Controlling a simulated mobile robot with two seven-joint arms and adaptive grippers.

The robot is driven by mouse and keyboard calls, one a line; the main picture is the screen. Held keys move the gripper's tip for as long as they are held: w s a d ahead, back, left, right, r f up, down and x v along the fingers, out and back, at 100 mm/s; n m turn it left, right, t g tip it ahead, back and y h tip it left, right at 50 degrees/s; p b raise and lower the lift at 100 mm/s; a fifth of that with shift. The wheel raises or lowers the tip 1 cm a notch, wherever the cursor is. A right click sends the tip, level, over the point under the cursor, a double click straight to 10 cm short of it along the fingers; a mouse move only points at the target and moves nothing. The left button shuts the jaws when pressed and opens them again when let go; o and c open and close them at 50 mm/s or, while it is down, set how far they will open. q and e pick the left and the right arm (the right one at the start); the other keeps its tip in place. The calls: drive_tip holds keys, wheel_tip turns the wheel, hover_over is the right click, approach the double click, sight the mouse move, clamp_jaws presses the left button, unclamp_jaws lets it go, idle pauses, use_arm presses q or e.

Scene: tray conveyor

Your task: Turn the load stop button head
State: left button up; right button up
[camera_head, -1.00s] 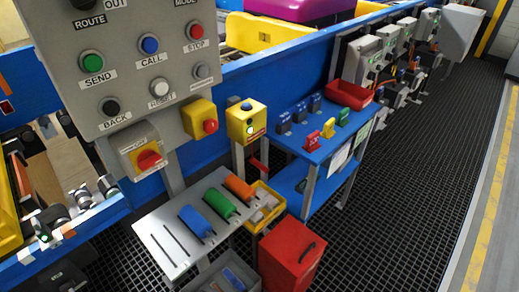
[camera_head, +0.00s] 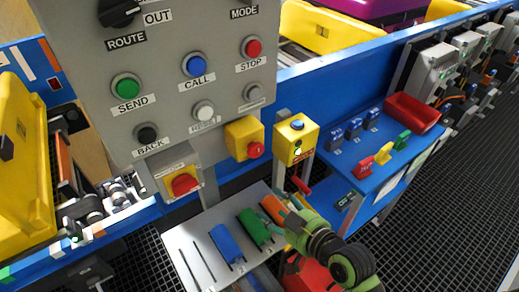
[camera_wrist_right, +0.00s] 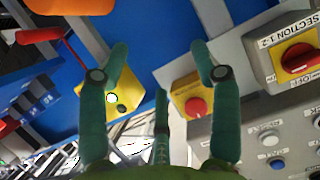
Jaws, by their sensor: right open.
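A red mushroom button head (camera_head: 255,150) sticks out of a yellow box (camera_head: 240,134) below the grey button panel. I take it as the load stop, but no label on it is readable. In the right wrist view the red head (camera_wrist_right: 196,107) lies just inside the right-hand finger, beyond the fingers. My right gripper (camera_head: 283,207) is in front of the sloped plate, below and right of the red head and apart from it. In the wrist view its fingers (camera_wrist_right: 160,47) are spread and empty. My left gripper is not in view.
A second yellow box (camera_head: 296,140) with a blue button stands just right. A red rotary switch (camera_head: 185,184) is on the lower left. The sloped plate (camera_head: 188,232) carries blue, green and orange handles. A blue shelf (camera_head: 380,165) with a red bin (camera_head: 412,112) is at right.

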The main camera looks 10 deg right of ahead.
sight(259, 152)
wheel_tip(259, 152, up, 11)
drive_tip(key=w+t+y, duration=0.1)
drive_tip(key=w+t, duration=0.2)
drive_tip(key=t, duration=0.1)
drive_tip(key=p+x, duration=0.2)
drive_tip(key=x, duration=0.3)
drive_tip(key=shift+w+a+r, duration=0.1)
drive_tip(key=shift+w, duration=0.15)
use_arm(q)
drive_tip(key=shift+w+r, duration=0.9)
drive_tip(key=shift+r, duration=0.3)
use_arm(e)
drive_tip(key=shift+w+a, duration=0.15)
drive_tip(key=shift+w, duration=0.2)
